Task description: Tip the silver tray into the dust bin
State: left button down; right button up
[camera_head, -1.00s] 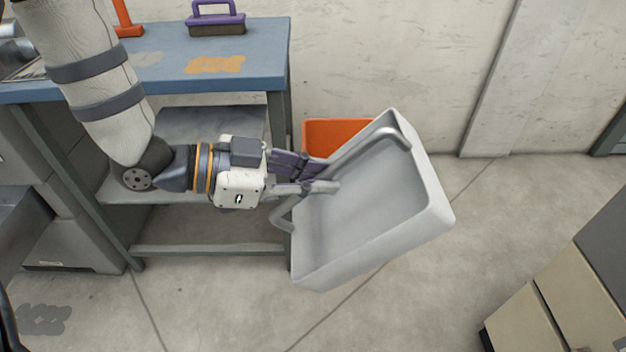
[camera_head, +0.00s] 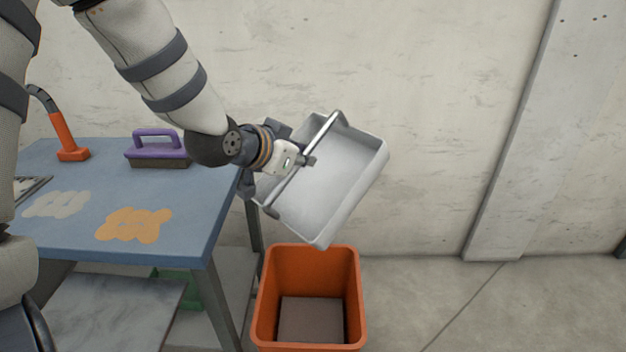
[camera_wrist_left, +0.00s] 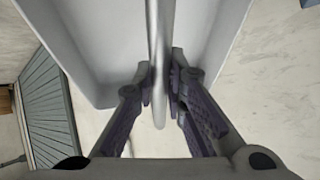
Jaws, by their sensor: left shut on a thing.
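The silver tray (camera_head: 335,178) is held in the air, tilted, with its inside facing my head camera and its lower corner above the far side of the bin. I see nothing lying in the part of it that shows. My left gripper (camera_head: 308,160) is shut on the tray's bar handle. In the left wrist view the two fingers (camera_wrist_left: 160,85) close on the handle, with the tray's pale wall (camera_wrist_left: 95,50) behind. The orange dust bin (camera_head: 265,300) stands upright on the floor below the tray. A flat grey-brown surface shows at its bottom. My right gripper is not in view.
A blue-topped workbench (camera_head: 190,215) stands left of the bin. On it are a purple-handled brush (camera_head: 158,150), an orange tool (camera_head: 66,140), an orange patch (camera_head: 133,224) and a pale patch (camera_head: 57,205). The wall is close behind; floor to the right is clear.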

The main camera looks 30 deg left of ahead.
aim_at(322, 127)
pick_arm(q)
jog(key=shift+w+a+r+g, duration=0.1)
jog(key=shift+w+r+g, duration=0.2)
jog(key=shift+w+r, duration=0.1)
jog(key=shift+w+r+g, duration=0.25)
jog(key=shift+g, duration=0.15)
jog(key=w+g, duration=0.1)
jog(key=w+r+g, duration=0.1)
jog(key=w+d+g+y, duration=0.1)
jog(key=shift+w+r+g, duration=0.25)
jog(key=shift+r+g, duration=0.05)
jog(key=shift+g, duration=0.1)
jog(key=shift+w+m+g, duration=0.3)
jog(key=shift+g, duration=0.1)
jog(key=shift+w+d+r+g, duration=0.1)
jog(key=shift+w+r+g, duration=0.15)
jog(key=shift+g, duration=0.15)
